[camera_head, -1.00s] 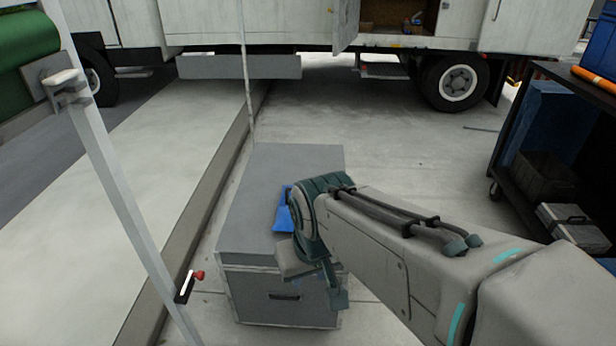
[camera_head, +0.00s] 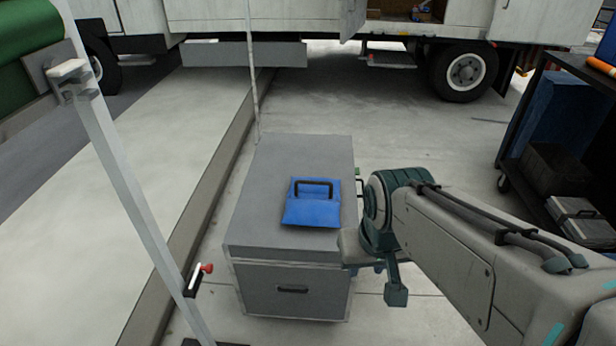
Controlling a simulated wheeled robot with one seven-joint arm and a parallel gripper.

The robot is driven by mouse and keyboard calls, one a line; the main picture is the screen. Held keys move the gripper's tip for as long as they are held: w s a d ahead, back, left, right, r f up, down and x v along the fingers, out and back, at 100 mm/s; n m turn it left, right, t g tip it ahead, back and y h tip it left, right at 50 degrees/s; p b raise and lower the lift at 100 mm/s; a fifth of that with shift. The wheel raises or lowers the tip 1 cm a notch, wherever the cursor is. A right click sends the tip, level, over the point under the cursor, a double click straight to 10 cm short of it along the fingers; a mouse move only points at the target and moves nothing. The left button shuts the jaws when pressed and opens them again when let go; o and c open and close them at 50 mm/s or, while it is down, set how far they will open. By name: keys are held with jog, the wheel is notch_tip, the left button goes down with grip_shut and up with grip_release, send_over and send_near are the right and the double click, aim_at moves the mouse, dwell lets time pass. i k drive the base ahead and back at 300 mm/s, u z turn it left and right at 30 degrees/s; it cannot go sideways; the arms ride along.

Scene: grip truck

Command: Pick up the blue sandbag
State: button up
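The blue sandbag (camera_head: 312,208) lies flat on top of a grey case (camera_head: 285,160), with its black handle toward the far side. It is fully in view and nothing touches it. My gripper (camera_head: 374,266) is at the right side of the case, to the right of the sandbag and apart from it in the picture. The wrist and arm hide most of the gripper. I cannot tell whether its fingers are open or shut.
A white stand pole (camera_head: 125,200) with a red-knobbed clamp rises at the left, beside a raised kerb (camera_head: 190,190). A white truck (camera_head: 300,20) stands behind. A dark shelf cart (camera_head: 550,120) is at the right. Open floor lies between case and cart.

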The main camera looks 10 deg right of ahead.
aim_at(313, 201)
jog(key=z, duration=1.55)
jog(key=i, duration=2.75)
jog(key=u, duration=3.4)
jog(key=i, duration=0.5)
